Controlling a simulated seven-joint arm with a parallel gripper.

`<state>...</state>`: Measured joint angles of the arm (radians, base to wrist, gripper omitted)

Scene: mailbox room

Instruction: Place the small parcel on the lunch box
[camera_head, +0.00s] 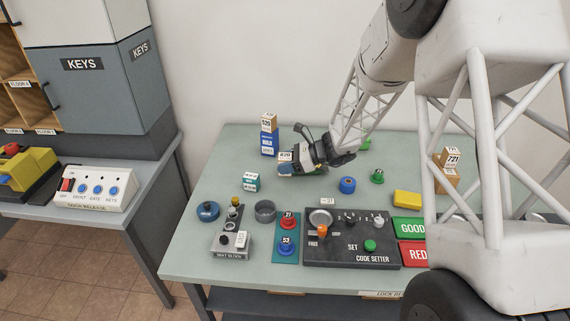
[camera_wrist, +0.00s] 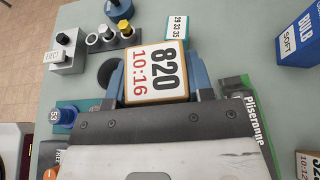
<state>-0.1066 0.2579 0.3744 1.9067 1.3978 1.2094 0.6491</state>
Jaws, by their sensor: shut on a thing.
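My gripper (camera_head: 290,166) is shut on a small tan parcel with a white label reading 820 and 10:16 (camera_wrist: 155,73). In the wrist view the parcel sits between the two blue fingers. In the head view the parcel (camera_head: 286,156) shows at the gripper's tip, over the back-left part of the table; I cannot tell its height. No thing is plainly marked as the lunch box. A plain yellow block (camera_head: 407,198) lies at the right of the table, apart from the gripper; I cannot tell whether it is the lunch box.
A blue bulb box (camera_head: 268,143) stands behind the gripper at left, with a labelled box on top. A small teal box (camera_head: 251,182) is nearer. A code setter panel (camera_head: 350,240) and a grey block (camera_head: 231,244) fill the front. Labelled boxes (camera_head: 447,172) stand right.

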